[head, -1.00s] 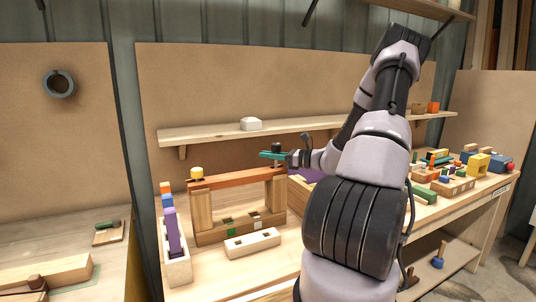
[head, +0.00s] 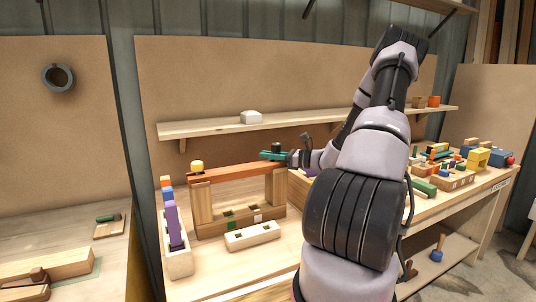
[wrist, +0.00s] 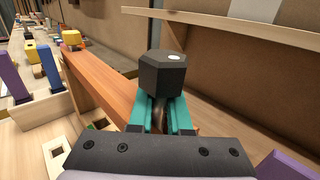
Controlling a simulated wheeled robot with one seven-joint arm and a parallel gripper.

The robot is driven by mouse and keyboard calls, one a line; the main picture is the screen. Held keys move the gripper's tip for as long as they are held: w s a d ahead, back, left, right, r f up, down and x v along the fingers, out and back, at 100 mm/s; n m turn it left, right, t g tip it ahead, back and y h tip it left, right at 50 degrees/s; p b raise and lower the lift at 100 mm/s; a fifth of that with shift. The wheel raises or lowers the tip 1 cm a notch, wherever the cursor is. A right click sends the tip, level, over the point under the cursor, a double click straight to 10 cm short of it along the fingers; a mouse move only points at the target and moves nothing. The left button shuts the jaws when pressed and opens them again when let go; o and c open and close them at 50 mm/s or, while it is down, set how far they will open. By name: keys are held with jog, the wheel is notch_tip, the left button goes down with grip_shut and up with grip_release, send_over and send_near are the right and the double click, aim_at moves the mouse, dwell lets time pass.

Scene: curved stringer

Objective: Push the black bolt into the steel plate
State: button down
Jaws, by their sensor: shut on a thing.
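The black bolt (wrist: 162,75) has a hexagonal head and stands about upright between the teal fingers of my gripper (wrist: 161,113) in the wrist view. The fingers are shut around its shank, just below the head. In the head view, the bolt (head: 276,149) and my gripper (head: 270,156) are just above the right end of an orange-brown stringer (head: 235,173). This stringer spans two wooden posts. The bolt's lower end is hidden by the fingers. I cannot make out a steel plate; whether the bolt's tip touches anything cannot be told.
A yellow-topped piece (head: 197,167) stands on the stringer's left end. A wooden shelf (head: 320,122) runs behind, with a white block (head: 251,117). Below are a pale block with holes (head: 252,237) and a purple piece (head: 174,226). Several coloured blocks crowd the right.

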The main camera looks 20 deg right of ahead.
jog(key=shift+f, duration=0.45)
jog(key=shift+r, duration=2.7)
jog(key=shift+f, duration=2.75)
jog(key=c, duration=0.8)
grip_release()
